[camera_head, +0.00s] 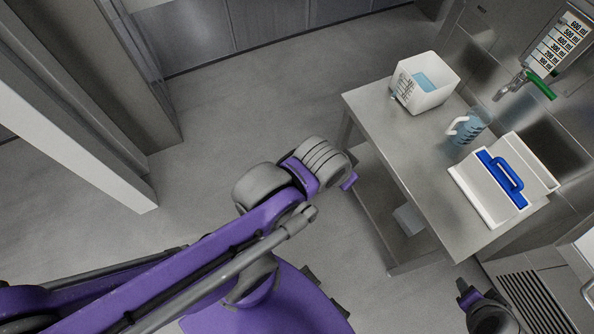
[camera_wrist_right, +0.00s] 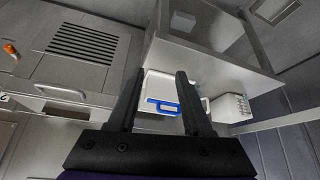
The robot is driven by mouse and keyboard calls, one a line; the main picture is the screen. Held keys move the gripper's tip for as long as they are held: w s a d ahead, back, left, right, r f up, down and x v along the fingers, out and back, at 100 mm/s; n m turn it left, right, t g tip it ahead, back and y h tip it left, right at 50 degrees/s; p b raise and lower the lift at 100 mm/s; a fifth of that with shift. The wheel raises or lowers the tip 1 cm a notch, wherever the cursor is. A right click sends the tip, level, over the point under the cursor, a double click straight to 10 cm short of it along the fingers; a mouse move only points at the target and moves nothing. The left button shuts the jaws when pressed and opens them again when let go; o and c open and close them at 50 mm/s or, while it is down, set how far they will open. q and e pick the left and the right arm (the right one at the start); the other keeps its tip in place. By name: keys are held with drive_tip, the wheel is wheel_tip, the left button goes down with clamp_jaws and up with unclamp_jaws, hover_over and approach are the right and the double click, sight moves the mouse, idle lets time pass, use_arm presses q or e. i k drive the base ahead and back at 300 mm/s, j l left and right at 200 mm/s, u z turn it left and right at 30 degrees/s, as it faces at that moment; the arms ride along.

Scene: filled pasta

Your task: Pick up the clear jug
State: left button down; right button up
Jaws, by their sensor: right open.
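The clear jug (camera_head: 467,127), with a white handle on its left side and blue-tinted contents, stands upright on the steel table (camera_head: 400,150) in the head view. It sits between a white container and a white box. In the head view only my right wrist shows at the bottom right, apart from the jug. My left arm's wrist is left of the table; its fingers are hidden.
A white container (camera_head: 436,98) with blue liquid stands behind the jug. The white box (camera_head: 472,190), with a blue handle (camera_head: 507,178), is in front; it also shows in the right wrist view (camera_wrist_right: 153,84). A green-handled tap (camera_head: 540,86) juts from the wall. The near table corner is bare.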

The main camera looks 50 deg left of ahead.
sight(469, 126)
drive_tip(key=u, duration=1.45)
drive_tip(key=z, duration=1.3)
drive_tip(key=i+z, duration=0.25)
drive_tip(key=z, duration=0.15)
drive_tip(key=i+j+z, duration=0.2)
drive_tip(key=z, duration=0.25)
drive_tip(key=i+j+z, duration=0.25)
drive_tip(key=z, duration=0.15)
